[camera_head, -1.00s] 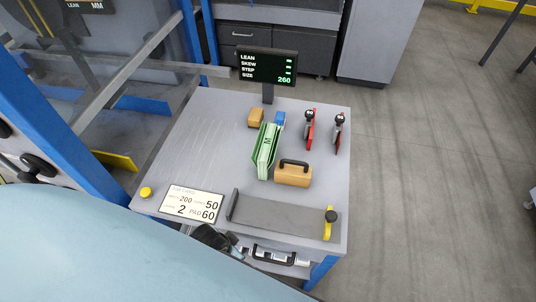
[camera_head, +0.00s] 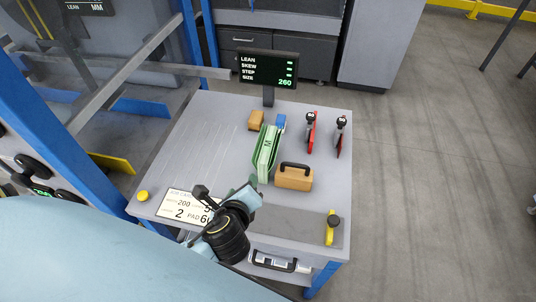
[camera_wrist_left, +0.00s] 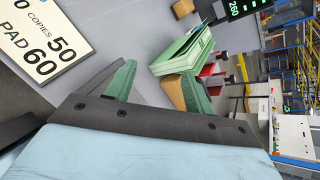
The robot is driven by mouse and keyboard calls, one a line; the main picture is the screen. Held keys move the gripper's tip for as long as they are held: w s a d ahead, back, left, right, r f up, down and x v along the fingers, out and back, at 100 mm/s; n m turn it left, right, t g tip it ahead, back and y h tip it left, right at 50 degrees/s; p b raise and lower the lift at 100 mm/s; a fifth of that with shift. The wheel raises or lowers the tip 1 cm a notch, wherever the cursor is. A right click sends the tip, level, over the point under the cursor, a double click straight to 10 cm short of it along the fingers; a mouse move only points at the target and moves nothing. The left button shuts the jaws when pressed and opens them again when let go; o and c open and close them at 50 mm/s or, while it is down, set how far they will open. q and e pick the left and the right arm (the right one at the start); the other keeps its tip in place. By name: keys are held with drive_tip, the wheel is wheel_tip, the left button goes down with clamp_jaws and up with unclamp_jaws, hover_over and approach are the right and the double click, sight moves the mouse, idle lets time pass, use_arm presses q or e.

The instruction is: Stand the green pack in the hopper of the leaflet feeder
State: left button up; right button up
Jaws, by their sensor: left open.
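The green pack (camera_head: 266,152) stands on the grey table, a stack of green sheets between darker green boards, just left of a tan block with a dark handle (camera_head: 294,176). It also shows in the left wrist view (camera_wrist_left: 184,50), beyond the fingers. My left gripper (camera_head: 226,192) is over the front of the table, nearer than the pack and apart from it. Its two fingers (camera_wrist_left: 158,90) are spread with nothing held between them. My right gripper is not in view. I cannot tell which part is the feeder's hopper.
A display on a post (camera_head: 268,68) stands at the table's back. A tan block (camera_head: 256,120), a blue block (camera_head: 281,121) and two red-and-black tools (camera_head: 311,132) sit near the pack. A printed card (camera_head: 180,204) and a yellow-ended grey plate (camera_head: 290,220) lie in front. Blue machine framing (camera_head: 60,140) borders the left.

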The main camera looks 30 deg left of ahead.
sight(265, 153)
use_arm(q)
drive_tip(key=w+m+t, duration=0.1)
drive_tip(key=w+m, duration=0.2)
drive_tip(key=w+f+m+t, duration=0.1)
drive_tip(key=w+m, duration=0.2)
drive_tip(key=w, duration=0.1)
drive_tip(key=w+d+m+t+h+b, duration=0.1)
drive_tip(key=w+m, duration=0.2)
drive_tip(key=m, duration=0.1)
drive_tip(key=shift+w+f, duration=0.15)
drive_tip(key=shift+w, duration=0.05)
drive_tip(key=shift+a+r+b+x, duration=0.1)
drive_tip(key=shift+b+x, duration=0.1)
drive_tip(key=shift+x, duration=0.7)
drive_tip(key=shift+a+r+b+x, duration=0.1)
drive_tip(key=shift+a+b+x, duration=0.1)
drive_tip(key=shift+x, duration=0.75)
drive_tip(key=shift+a+b+x, duration=0.1)
drive_tip(key=shift+b+x, duration=0.1)
drive_tip(key=shift+x, duration=0.7)
clamp_jaws()
